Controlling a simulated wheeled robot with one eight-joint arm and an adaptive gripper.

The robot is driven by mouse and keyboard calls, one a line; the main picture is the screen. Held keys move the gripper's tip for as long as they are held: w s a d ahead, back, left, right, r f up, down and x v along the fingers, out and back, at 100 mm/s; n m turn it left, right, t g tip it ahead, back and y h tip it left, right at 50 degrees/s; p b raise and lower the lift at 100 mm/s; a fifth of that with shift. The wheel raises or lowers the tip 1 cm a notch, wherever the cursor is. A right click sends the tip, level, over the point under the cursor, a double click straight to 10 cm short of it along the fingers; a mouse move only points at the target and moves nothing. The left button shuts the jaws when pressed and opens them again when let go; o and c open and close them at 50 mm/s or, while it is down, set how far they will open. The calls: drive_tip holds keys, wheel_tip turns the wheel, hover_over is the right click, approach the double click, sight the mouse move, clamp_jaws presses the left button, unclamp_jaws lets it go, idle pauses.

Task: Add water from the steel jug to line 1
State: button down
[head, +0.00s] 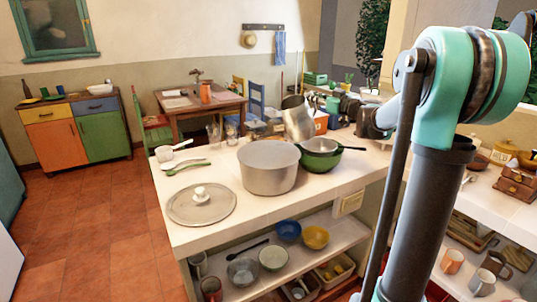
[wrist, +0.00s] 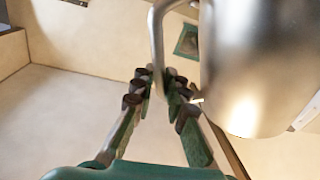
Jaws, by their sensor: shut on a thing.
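The steel jug (head: 298,120) is held up above the far side of the counter, tilted, beyond the large pot. In the wrist view the jug (wrist: 255,70) fills the upper right, with its handle (wrist: 157,35) at my fingertips. My gripper (wrist: 163,88) is shut on that handle; it lies to the jug's right in the head view (head: 333,107). The open large pot (head: 268,175) stands on the counter nearer than the jug. Clear glasses (head: 214,136) stand to the left of the jug. I cannot make out a line 1 or any water.
A lid (head: 201,204) lies on the counter (head: 225,232) at the front left. Spoons (head: 187,166) and a small white pan (head: 165,154) lie at the left.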

sight(305, 97)
drive_tip(key=shift+s+a+r+n, duration=0.3)
drive_tip(key=shift+s+a+n, duration=0.2)
drive_tip(key=shift+a+n, duration=0.15)
drive_tip(key=shift+s+a+r+n, duration=0.25)
drive_tip(key=shift+s+a+n, duration=0.25)
drive_tip(key=shift+n, duration=0.15)
drive_tip(key=shift+s+a+n+b, duration=0.15)
drive_tip(key=shift+a+n+b, duration=0.05)
drive_tip(key=shift+n+b, duration=0.2)
drive_tip(key=shift+a+f+n+t+b, duration=0.15)
drive_tip(key=shift+n+t+b, duration=0.35)
drive_tip(key=shift+n+b, duration=0.6)
drive_tip(key=shift+s+a+n+y, duration=0.1)
drive_tip(key=shift+n+y, duration=0.2)
drive_tip(key=shift+s+a+f+b, duration=0.15)
drive_tip(key=shift+s+a+b, duration=0.05)
drive_tip(key=shift+s+b, duration=0.1)
drive_tip(key=shift+s+a+f+n, duration=0.1)
drive_tip(key=shift+s+n, duration=0.05)
drive_tip(key=shift+n, duration=0.25)
drive_tip(key=shift+s+a+r+n+b, duration=0.1)
drive_tip(key=shift+s+a+n+b, duration=0.35)
drive_tip(key=shift+n+b, duration=0.45)
drive_tip(key=shift+s+a+r+n+b, duration=0.1)
drive_tip(key=shift+s+a+n+b, duration=0.4)
drive_tip(key=shift+b, duration=0.65)
drive_tip(key=shift+s+a+n+y, duration=0.15)
drive_tip(key=shift+a+n+y, duration=0.2)
drive_tip(key=shift+n, duration=0.35)
idle(1.4)
